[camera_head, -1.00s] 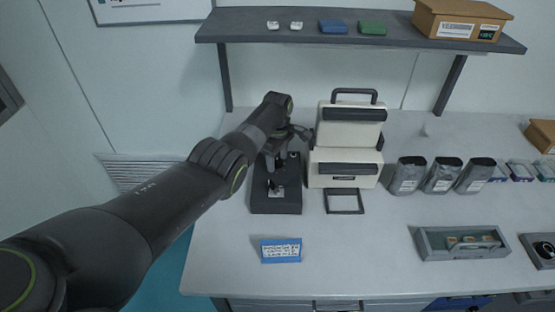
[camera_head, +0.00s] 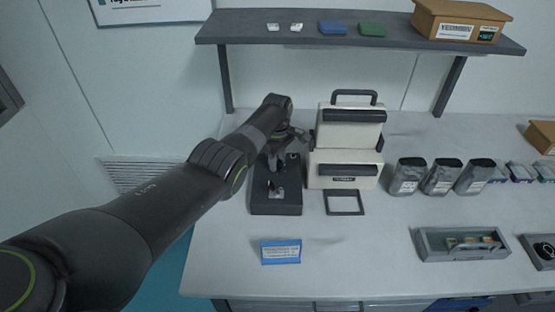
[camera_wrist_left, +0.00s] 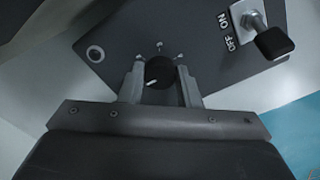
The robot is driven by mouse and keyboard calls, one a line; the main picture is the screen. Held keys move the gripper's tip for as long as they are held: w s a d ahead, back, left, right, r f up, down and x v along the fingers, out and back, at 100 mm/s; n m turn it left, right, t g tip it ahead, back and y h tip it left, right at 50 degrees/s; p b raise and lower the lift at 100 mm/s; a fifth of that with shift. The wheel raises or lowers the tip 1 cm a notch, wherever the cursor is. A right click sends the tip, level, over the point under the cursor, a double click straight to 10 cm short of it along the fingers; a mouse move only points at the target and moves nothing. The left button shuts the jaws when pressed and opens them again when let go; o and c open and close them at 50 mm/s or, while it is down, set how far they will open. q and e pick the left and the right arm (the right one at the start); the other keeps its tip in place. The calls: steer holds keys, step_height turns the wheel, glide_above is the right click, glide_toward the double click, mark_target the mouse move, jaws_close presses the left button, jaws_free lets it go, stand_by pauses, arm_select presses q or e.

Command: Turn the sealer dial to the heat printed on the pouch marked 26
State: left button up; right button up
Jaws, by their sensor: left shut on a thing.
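The sealer dial (camera_wrist_left: 160,72) is a black round knob on a dark panel (camera_wrist_left: 120,40). Its white pointer line points to the lower left in the wrist view. Small marks sit around its far side; their print is too small to read. My left gripper (camera_wrist_left: 161,86) is shut on the dial, one finger on each side. In the head view the left gripper (camera_head: 278,158) is over the dark control box (camera_head: 277,208), and the dial is hidden. Three grey pouches (camera_head: 441,178) stand right of the cream machine (camera_head: 343,170); their numbers are unreadable.
A toggle switch (camera_wrist_left: 257,28) marked ON and OFF sits on the panel near the dial. A blue-edged card (camera_head: 281,252) lies in front. A grey tray (camera_head: 430,254) and a shelf (camera_head: 300,33) with boxes are around. The middle front of the table is clear.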

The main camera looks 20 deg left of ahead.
arm_select(q)
steer(key=m, duration=0.4)
steer(key=shift+r+m, duration=0.1)
steer(key=shift+m, duration=0.2)
steer(key=m, duration=0.4)
steer(key=shift+p, duration=0.3)
steer(key=m, duration=0.9)
steer(key=shift+m, duration=0.3)
steer(key=m, duration=0.9)
steer(key=shift+w+a, duration=0.1)
steer(key=m, duration=0.4)
steer(key=shift+m+b, duration=0.3)
steer(key=shift+b, duration=0.05)
steer(key=shift+m, duration=1.8)
